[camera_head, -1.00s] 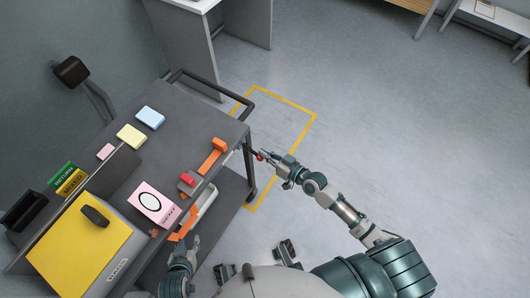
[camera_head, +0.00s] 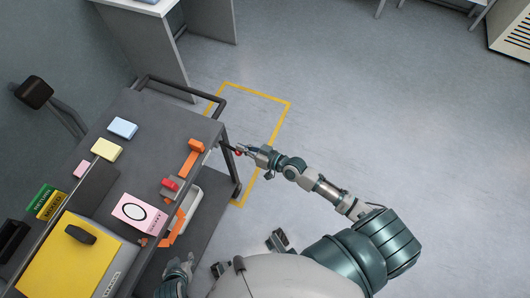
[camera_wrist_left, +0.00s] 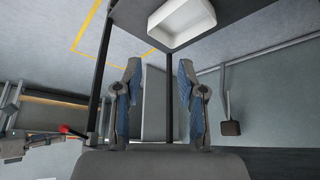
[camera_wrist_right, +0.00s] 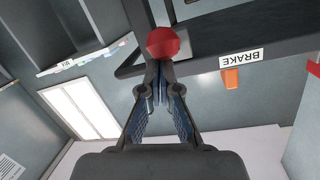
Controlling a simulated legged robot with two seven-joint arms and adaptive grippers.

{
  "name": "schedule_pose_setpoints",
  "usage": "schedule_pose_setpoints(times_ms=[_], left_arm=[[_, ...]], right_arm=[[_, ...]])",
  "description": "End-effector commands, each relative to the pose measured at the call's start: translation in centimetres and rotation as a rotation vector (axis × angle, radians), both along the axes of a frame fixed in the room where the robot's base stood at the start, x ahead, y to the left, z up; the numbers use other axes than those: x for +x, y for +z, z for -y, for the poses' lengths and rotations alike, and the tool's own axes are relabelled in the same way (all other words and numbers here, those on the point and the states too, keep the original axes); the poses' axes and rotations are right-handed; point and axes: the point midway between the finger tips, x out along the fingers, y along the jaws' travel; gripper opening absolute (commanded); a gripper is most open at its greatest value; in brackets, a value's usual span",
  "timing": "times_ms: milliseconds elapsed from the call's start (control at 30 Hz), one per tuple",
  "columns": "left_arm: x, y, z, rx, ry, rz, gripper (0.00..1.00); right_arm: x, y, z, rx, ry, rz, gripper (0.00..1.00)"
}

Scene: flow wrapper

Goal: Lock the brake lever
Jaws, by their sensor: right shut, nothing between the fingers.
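The brake lever ends in a red ball knob (camera_head: 239,153) at the right edge of the grey cart (camera_head: 172,117). In the right wrist view the red knob (camera_wrist_right: 162,43) sits just beyond the fingertips of my right gripper (camera_wrist_right: 157,68), on a dark bar. My right gripper (camera_head: 250,151) is shut and empty, close against the knob; I cannot tell whether they touch. A white BRAKE label (camera_wrist_right: 241,59) is on the cart's dark bar, right of the knob. My left gripper (camera_head: 190,265) is open and empty, low beside the cart, with its fingers apart in the left wrist view (camera_wrist_left: 160,85).
The cart carries a yellow box (camera_head: 65,262), a pink card (camera_head: 133,214), coloured blocks and an orange piece (camera_head: 191,157). A white tray (camera_wrist_left: 178,20) is on its lower level. Yellow tape (camera_head: 270,95) marks the floor. Floor to the right is clear.

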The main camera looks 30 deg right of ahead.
Motion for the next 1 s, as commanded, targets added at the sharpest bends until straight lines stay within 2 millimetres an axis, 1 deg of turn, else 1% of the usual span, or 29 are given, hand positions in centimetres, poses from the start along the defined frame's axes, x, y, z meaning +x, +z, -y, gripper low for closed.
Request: schedule_pose_setpoints(times_ms=[33,100,233,267,300,400,600,800,1000], left_arm=[[-1.0,0.3,-0.4,0.014,0.003,-0.051,0.4],[-2.6,0.0,-0.9,0.031,0.009,-0.131,0.4],[-5.8,-0.3,-1.9,0.065,0.018,-0.282,0.4],[-6.2,-0.3,-2.0,0.068,0.019,-0.297,0.4],[-6.1,-0.4,-2.0,0.066,0.018,-0.29,0.4],[-5.8,-0.3,-1.9,0.063,0.017,-0.274,0.4],[-4.7,-0.3,-1.6,0.052,0.014,-0.225,0.4],[-4.3,-0.3,-1.5,0.049,0.013,-0.207,0.4],[-4.2,-0.2,-1.5,0.048,0.013,-0.201,0.4]], right_arm=[[0.3,1.2,0.0,0.002,-0.002,0.009,0.0],[0.6,2.1,0.0,0.003,-0.004,0.016,0.0],[1.1,3.6,0.0,0.006,-0.007,0.025,0.0],[0.6,3.3,0.4,0.003,-0.008,0.022,0.0],[-0.5,2.6,1.0,-0.001,-0.006,0.018,0.0],[-2.6,2.2,2.3,0.0,-0.006,0.018,0.0],[-5.7,1.8,4.2,0.003,-0.007,0.022,0.0],[-7.1,1.7,5.1,0.006,-0.008,0.026,0.0],[-7.3,1.7,5.3,0.008,-0.009,0.027,0.0]])
